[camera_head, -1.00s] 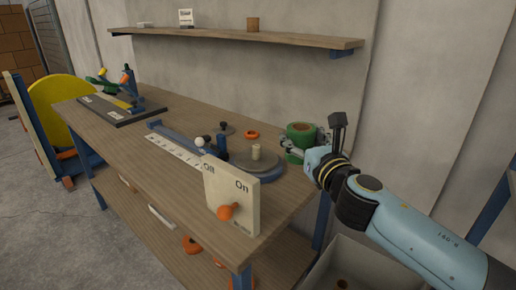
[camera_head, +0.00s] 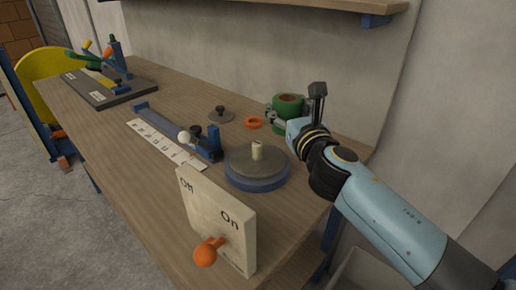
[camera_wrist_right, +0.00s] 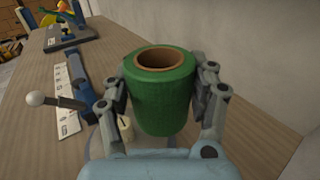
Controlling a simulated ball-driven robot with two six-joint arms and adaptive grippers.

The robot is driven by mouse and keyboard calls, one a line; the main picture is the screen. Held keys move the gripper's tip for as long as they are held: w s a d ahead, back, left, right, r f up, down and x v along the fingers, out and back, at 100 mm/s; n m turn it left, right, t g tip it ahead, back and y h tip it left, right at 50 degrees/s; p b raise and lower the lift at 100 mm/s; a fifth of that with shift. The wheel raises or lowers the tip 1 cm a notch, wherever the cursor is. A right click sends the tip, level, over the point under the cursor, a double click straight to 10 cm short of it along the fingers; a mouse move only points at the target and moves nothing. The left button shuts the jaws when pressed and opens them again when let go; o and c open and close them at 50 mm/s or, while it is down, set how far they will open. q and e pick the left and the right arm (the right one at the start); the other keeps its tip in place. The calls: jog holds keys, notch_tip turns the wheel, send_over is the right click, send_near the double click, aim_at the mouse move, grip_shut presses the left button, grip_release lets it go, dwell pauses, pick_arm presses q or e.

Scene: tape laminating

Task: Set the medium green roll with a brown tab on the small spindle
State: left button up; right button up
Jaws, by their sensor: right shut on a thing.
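A green roll with a brown core (camera_head: 288,106) is upright between the fingers of my right gripper (camera_head: 289,117), above the back right part of the bench. In the right wrist view the roll (camera_wrist_right: 160,100) sits between both fingers, its open brown core facing up; no separate tab can be made out. A round blue-based turntable (camera_head: 240,180) with a short cream peg (camera_head: 257,150) stands in front and to the left of the roll. A smaller grey disc with a dark knob (camera_head: 220,110) lies farther left. Which is the small spindle is unclear. My left gripper is out of view.
An orange ring (camera_head: 253,123) lies between the small disc and the roll. A blue rail with a white-ball lever (camera_head: 184,137) and a labelled strip lie left of the turntable. An On/Off panel (camera_head: 215,215) stands at the front. The wall is close behind the roll.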

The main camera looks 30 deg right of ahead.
jog(key=b, duration=0.3)
send_over(257, 144)
jog(key=d, duration=0.1)
notch_tip(257, 144, down, 4)
jog(key=shift+s, duration=0.1)
jog(key=shift+a+b, duration=0.3)
jog(key=shift+b, duration=0.05)
jog(key=shift+w+a, duration=0.1)
jog(key=shift+w, duration=0.1)
notch_tip(257, 144, down, 4)
jog(key=b, duration=0.4)
jog(key=shift+f, duration=0.15)
jog(key=o, duration=1.3)
